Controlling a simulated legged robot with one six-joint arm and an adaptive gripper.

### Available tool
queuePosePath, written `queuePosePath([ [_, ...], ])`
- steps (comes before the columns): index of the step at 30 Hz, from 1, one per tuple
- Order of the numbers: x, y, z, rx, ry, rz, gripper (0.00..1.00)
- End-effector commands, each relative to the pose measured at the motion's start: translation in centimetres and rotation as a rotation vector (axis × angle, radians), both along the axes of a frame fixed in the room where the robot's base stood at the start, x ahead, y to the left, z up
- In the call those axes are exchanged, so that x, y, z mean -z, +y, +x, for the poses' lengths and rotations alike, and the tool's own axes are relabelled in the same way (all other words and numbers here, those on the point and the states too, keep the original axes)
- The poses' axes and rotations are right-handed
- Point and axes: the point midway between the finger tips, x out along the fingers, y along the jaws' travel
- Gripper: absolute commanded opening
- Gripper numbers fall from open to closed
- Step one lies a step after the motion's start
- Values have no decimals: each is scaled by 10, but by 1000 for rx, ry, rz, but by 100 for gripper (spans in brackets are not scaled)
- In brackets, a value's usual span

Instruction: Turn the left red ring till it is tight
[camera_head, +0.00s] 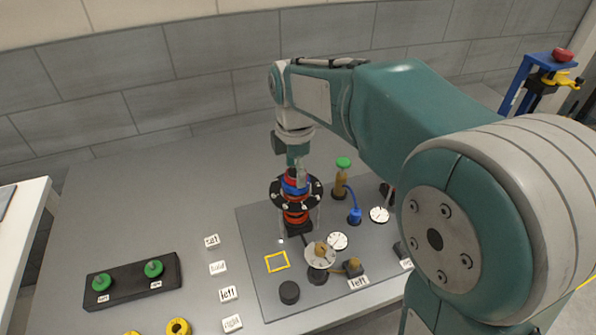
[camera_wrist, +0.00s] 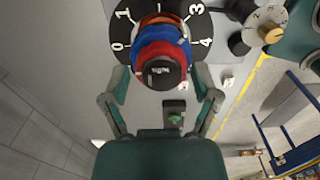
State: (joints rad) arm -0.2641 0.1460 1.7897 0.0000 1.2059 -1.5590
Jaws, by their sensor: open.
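A post with red and blue bands stands on the grey board in the head view. A red band (camera_head: 296,217) shows below a black numbered disc (camera_head: 281,189), and a blue band (camera_head: 291,187) shows above it. The wrist view also shows a red band (camera_wrist: 162,58), the blue band (camera_wrist: 160,35) and a black end cap (camera_wrist: 160,74). I cannot tell which red band is the left ring. My gripper (camera_wrist: 161,78) is open, its fingers on either side of the post's end. It comes down from above in the head view (camera_head: 298,170); contact is unclear.
A green-topped post (camera_head: 343,163), a blue part (camera_head: 354,215) and white dials (camera_head: 337,241) stand close to the right. A black knob (camera_head: 289,292) and a yellow square (camera_head: 277,262) are in front. A black block (camera_head: 130,281) with green knobs lies left, beyond several white labels.

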Motion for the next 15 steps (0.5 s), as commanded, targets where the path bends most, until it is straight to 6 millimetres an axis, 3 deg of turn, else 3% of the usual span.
queuePosePath([
  [6,0,0,0,-76,0,0,79],
  [15,0,0,0,-391,0,0,79],
])
